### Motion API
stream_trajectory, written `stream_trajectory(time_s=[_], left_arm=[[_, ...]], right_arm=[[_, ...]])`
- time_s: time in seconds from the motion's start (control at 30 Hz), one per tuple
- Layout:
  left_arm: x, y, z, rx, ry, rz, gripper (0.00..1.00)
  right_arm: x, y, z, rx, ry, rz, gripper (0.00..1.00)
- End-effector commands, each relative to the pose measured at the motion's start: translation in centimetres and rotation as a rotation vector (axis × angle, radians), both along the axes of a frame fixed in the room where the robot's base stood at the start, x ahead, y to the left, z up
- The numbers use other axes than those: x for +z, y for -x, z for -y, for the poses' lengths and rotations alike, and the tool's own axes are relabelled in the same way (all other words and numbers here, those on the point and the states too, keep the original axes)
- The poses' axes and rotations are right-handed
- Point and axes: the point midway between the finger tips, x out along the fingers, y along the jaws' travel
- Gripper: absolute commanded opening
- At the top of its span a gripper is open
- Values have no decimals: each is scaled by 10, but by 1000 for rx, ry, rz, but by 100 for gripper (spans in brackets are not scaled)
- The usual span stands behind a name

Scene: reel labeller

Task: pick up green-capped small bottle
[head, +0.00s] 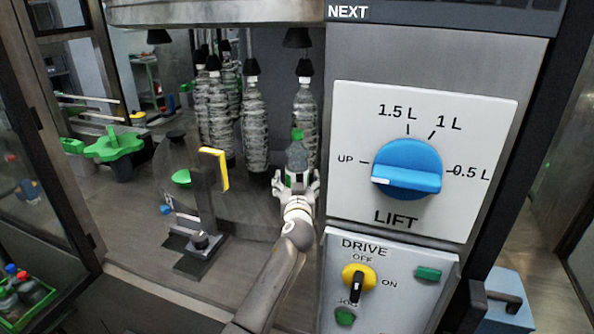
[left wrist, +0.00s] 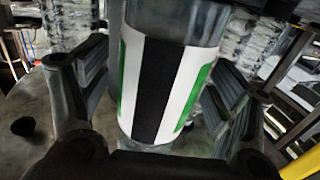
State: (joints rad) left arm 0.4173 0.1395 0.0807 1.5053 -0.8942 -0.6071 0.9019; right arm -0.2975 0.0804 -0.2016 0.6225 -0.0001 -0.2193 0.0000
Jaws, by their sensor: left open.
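The green-capped small bottle (head: 297,156) stands upright inside the machine, with its green cap on top. In the left wrist view the bottle (left wrist: 165,75) is large, with a white, black and green label; its cap is out of that view. My left gripper (head: 295,180) is at the bottle's lower part, with the jaws open. In the left wrist view the fingers (left wrist: 160,100) are on either side of the bottle, with gaps visible. The bottle's base is hidden behind the gripper in the head view. My right gripper is not in view.
Several clear bottles (head: 254,125) hang behind the small bottle. A post with a yellow edge (head: 215,168) stands left of my arm. The control panel (head: 483,150) with a blue LIFT knob (head: 407,168) is close on the right. A crate of bottles (head: 45,312) is at lower left.

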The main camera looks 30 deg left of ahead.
Motion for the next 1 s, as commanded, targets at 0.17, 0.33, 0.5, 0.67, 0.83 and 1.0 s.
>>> stream_trajectory(time_s=[0.17,0.33,0.5,0.67,0.83,1.0], left_arm=[[-1,-4,-3,0,1,-1,82],[-1,-4,-2,0,0,0,82],[0,-3,-3,0,0,0,60],[0,-3,-3,0,0,0,40],[0,-3,-2,0,0,0,18],[2,-4,-2,0,-2,3,14]], right_arm=[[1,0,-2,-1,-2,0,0],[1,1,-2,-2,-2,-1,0],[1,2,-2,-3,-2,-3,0],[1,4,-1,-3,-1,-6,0],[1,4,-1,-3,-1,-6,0],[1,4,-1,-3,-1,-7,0]])
